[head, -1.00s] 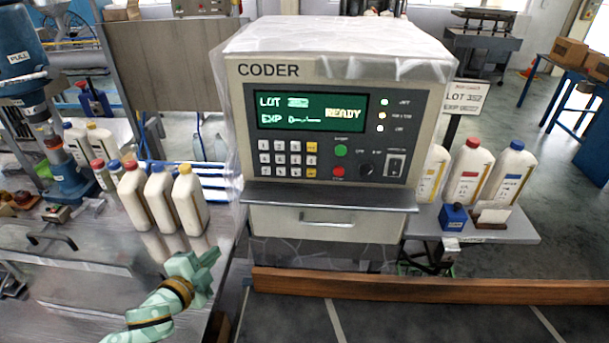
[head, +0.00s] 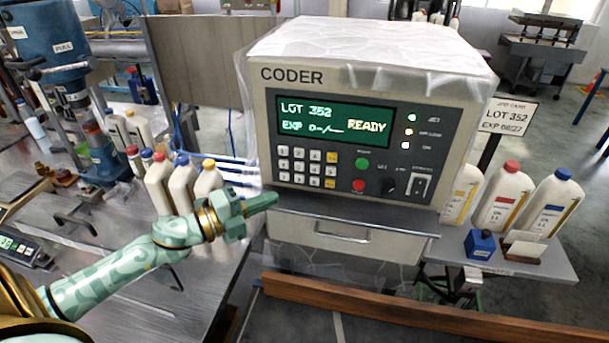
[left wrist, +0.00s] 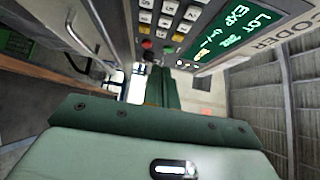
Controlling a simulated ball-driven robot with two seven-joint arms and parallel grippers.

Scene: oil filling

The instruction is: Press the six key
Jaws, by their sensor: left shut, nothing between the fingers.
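The coder (head: 355,115) stands ahead with a keypad (head: 307,167) of white number keys and a yellow column at its right. The six key (head: 315,169) appears to be in the middle row, third white column; its digit is too small to read surely. The green screen (head: 335,117) reads LOT 352, EXP 0-/-- and READY. My left gripper (head: 276,199) is shut and empty, its tip just below and left of the keypad, apart from the keys. In the left wrist view its fingers (left wrist: 163,88) point toward the panel, with some keys (left wrist: 166,20) at the top. My right gripper is not seen.
Green (head: 362,164) and red (head: 359,185) buttons sit right of the keypad. A metal ledge (head: 350,220) juts out below the panel. White bottles (head: 183,186) stand left of the coder. A job card (head: 507,116) reads LOT 352; its EXP date is small.

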